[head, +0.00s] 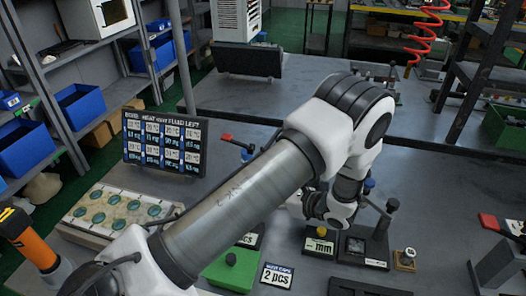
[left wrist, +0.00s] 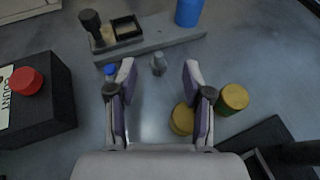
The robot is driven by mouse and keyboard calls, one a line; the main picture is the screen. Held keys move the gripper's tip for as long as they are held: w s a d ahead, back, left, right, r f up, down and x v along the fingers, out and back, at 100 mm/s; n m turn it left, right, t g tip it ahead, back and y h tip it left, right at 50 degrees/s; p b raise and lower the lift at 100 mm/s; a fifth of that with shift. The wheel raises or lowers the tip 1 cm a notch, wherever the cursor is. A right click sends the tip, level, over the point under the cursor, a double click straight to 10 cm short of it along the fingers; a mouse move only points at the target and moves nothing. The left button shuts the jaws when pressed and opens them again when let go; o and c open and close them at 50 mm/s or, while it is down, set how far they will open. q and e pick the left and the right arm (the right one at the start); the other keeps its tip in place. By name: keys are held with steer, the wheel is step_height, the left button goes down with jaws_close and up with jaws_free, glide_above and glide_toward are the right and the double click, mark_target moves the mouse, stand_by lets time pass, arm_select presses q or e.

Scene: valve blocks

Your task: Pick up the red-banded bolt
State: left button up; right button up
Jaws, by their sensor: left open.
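No red band on a bolt can be made out in either view. In the left wrist view, my left gripper (left wrist: 159,82) is open and empty, fingers pointing down toward the grey table. A small grey bolt-like piece (left wrist: 158,64) shows between and just beyond its fingertips. A small blue-topped piece (left wrist: 110,71) is beside the left fingertip. Two yellow-topped round pieces, one (left wrist: 182,119) between the fingers and one (left wrist: 233,98) outside the right finger, stand nearby. In the head view, my left arm reaches across the table and hides its fingertips. My right gripper is not in view.
A dark block with a red knob (left wrist: 27,81) stands left in the wrist view. A grey fixture (left wrist: 150,38) holds a black knob and a blue cylinder (left wrist: 189,12). In the head view, a label board (head: 165,146) and a green block (head: 232,268) stand near my arm.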

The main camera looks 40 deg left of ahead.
arm_select(q)
steer(key=x, duration=0.3)
steer(key=shift+a, duration=0.1)
steer(key=shift+c, duration=1.4)
jaws_close()
steer(key=shift+r, duration=0.1)
